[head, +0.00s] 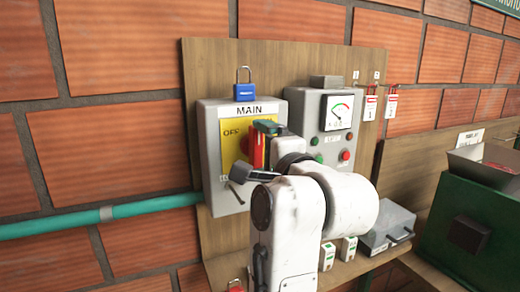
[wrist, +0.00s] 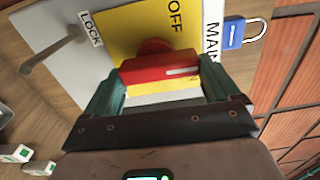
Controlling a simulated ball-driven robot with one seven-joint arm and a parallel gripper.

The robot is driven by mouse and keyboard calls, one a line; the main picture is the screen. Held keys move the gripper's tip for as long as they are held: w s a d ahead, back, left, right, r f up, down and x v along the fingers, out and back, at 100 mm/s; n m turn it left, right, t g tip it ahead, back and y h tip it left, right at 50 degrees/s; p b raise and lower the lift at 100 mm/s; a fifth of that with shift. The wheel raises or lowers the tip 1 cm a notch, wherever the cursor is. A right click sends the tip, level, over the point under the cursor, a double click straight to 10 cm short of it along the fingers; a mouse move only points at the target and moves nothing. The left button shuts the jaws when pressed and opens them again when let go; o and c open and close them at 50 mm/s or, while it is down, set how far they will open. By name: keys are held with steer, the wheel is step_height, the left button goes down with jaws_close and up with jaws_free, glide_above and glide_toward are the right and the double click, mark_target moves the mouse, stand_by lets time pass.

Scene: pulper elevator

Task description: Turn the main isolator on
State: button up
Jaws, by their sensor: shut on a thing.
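The main isolator is a grey box (head: 211,150) with a yellow plate (head: 237,127), lettered MAIN and OFF. Its red handle (head: 254,150) stands roughly upright; in the wrist view the handle (wrist: 158,70) has a white mark near its end towards MAIN. My gripper (wrist: 161,76) is shut on the red handle, with one green finger at each end of it. In the head view my gripper (head: 262,140) and arm hide the right part of the plate.
A blue padlock (head: 244,88) stands on top of the isolator box. To its right is a grey meter box (head: 338,110) with buttons. A green box (head: 470,235) and a small grey box (head: 386,232) stand lower right.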

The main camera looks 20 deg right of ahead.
steer(key=o, duration=0.8)
steer(key=shift+a+r, duration=0.3)
steer(key=shift+a, duration=0.2)
steer(key=shift+d, duration=0.1)
steer(key=shift+s, duration=0.1)
steer(key=shift+s+f, duration=0.1)
steer(key=shift+s, duration=0.2)
steer(key=s+b, duration=0.3)
steer(key=s, duration=0.7)
steer(key=shift+s, duration=0.1)
